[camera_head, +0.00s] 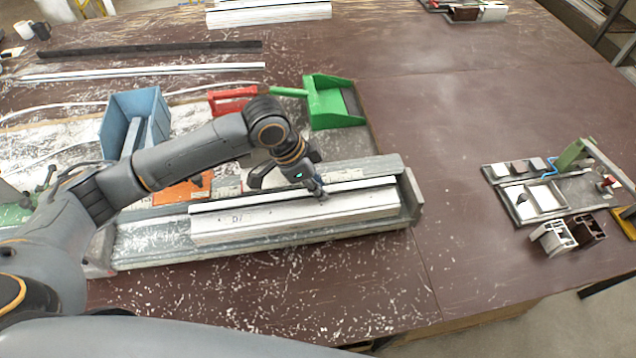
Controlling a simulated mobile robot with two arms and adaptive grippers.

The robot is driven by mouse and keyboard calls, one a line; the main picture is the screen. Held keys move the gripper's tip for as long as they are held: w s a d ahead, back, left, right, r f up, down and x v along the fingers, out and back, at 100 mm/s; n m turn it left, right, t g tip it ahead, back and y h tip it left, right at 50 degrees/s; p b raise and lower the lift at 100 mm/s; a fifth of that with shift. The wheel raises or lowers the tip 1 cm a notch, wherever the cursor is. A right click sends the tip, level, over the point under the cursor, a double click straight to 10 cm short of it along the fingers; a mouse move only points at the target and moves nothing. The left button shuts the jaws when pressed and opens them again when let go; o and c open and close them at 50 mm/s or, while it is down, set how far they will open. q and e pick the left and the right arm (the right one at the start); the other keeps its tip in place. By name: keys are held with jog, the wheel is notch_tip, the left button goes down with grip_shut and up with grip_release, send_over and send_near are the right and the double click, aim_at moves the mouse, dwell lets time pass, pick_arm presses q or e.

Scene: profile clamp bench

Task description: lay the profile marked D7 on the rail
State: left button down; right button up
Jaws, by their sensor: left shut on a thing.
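The long white profile marked D7 (260,222) lies lengthwise along the grey metal rail (160,250), its right end near the rail's upright end plate (411,195). The mark shows near its left end. My left gripper (322,196) comes down from above and is shut on the profile right of its middle. The fingertips are small in the view. Whether the profile's underside touches the rail cannot be told. My right gripper is not in view.
Behind the rail stand a blue bin (152,110), a green dustpan (330,103), a red-handled tool (232,99) and an orange block (180,190). White chips litter the brown table (450,120). A small clamp fixture (560,190) stands at right; the table between is clear.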

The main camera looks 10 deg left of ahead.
pick_arm(q)
jog(key=shift+f, duration=0.25)
jog(key=c, duration=1.2)
grip_release()
jog(key=shift+o, duration=0.2)
jog(key=v, duration=1.2)
